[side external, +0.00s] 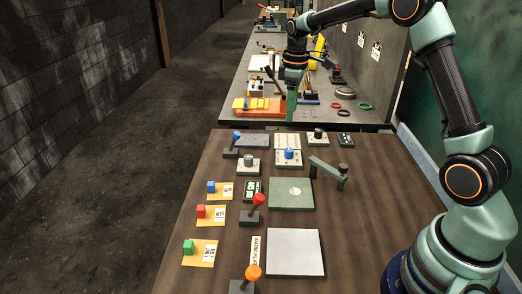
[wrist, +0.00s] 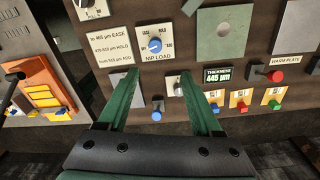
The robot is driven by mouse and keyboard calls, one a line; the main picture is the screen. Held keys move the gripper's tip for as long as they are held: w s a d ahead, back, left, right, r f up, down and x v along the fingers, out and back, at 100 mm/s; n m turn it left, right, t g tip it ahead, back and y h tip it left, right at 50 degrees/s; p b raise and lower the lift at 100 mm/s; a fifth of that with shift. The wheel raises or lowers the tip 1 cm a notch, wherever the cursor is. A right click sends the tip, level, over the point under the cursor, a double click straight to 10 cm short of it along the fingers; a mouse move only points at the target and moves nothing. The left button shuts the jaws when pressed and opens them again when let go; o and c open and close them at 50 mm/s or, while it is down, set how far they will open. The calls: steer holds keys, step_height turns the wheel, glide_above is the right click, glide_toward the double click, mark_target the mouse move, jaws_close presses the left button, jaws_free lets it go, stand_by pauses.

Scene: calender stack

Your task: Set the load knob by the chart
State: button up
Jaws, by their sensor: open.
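The blue load knob (wrist: 155,46) sits on a white plate marked NIP LOAD in the wrist view; it also shows in the side view (side external: 289,153). Its pointer direction is too small to tell. The thickness display (wrist: 217,76) reads about 445 µm. My gripper (wrist: 160,75) is open and empty. In the side view, my gripper (side external: 290,108) hangs above the bench's far edge, apart from the knob.
A grey knob (side external: 249,161) stands left of the load knob. Levers with blue (side external: 237,136), red (side external: 259,199) and orange (side external: 253,272) tops stand nearby. Coloured blocks on yellow tags line the left. A grey arm-like bracket (side external: 328,172) stands right. The bench's right front is clear.

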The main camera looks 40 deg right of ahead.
mark_target(289, 149)
steer(key=f, duration=0.9)
steer(key=d+f, duration=0.1)
steer(key=f, duration=0.4)
steer(key=shift+w+d+f, duration=0.1)
steer(key=shift+w+f, duration=0.1)
steer(key=shift+w, duration=0.2)
jaws_close()
